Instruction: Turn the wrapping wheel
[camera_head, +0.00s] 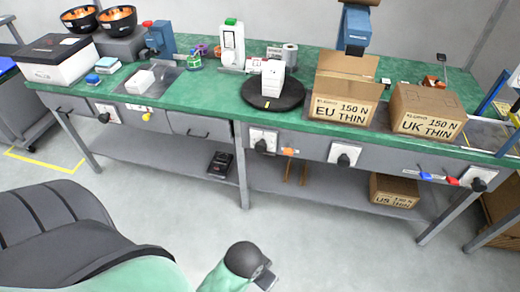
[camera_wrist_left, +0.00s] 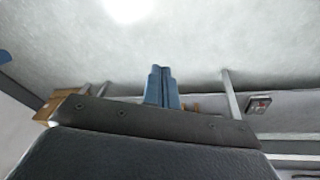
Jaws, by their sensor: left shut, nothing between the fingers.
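The wheel is not seen in the left wrist view. In the head view the left fingers cannot be made out. My right gripper is not in view.
An EU THIN carton (camera_head: 341,112) and a UK THIN carton (camera_head: 428,112) stand right of the wheel. A blue device (camera_head: 354,28) hangs above them. Knobs (camera_head: 261,145) line the bench front.

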